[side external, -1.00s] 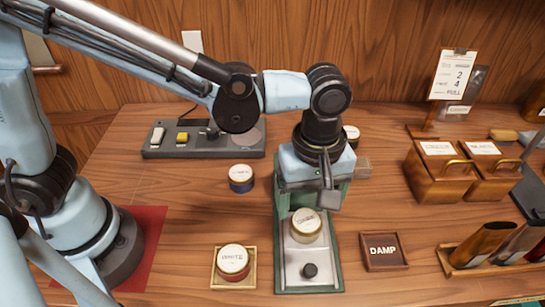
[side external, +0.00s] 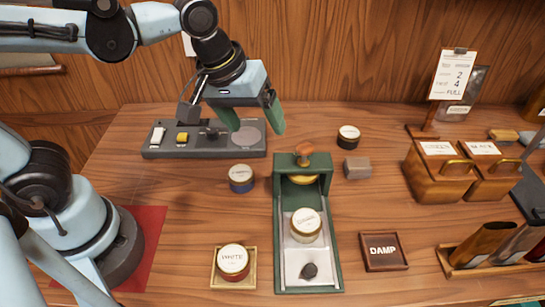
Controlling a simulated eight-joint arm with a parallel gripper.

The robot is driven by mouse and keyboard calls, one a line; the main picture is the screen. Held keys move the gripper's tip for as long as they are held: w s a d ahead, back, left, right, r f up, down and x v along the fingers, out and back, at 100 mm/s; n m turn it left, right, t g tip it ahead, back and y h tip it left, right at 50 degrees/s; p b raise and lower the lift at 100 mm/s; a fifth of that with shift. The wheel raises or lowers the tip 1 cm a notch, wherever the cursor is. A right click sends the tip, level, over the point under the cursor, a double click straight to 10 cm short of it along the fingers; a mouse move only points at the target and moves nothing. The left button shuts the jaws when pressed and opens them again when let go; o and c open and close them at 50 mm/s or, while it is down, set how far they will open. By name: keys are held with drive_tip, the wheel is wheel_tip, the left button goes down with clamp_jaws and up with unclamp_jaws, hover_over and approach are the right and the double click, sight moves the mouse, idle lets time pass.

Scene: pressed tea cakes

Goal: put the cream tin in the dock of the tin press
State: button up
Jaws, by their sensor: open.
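A pale cream-coloured tin (side external: 306,226) with a white lid label stands upright on the silver bed of the green tin press (side external: 281,240), in front of the press head (side external: 303,179). Its label is too small to read surely. The press has a wooden knob (side external: 304,149) on top and a dark knob (side external: 310,271) at the front of its bed. My gripper (side external: 251,120) is open and empty, with green fingers apart.
A red tin (side external: 233,268) labelled WHITE sits in a wooden tray (side external: 218,280). A grey block (side external: 357,168), a DAMP tray (side external: 384,252), the grey device (side external: 165,150) and wooden boxes (side external: 435,183) stand around.

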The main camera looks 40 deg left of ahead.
drive_tip(key=s+a+f+m+t+y, duration=0.1)
drive_tip(key=s+a+m+t, duration=0.1)
drive_tip(key=a, duration=0.7)
drive_tip(key=m+t, duration=0.1)
drive_tip(key=m, duration=0.1)
drive_tip(key=shift+f+m, duration=0.3)
drive_tip(key=shift+m, duration=0.1)
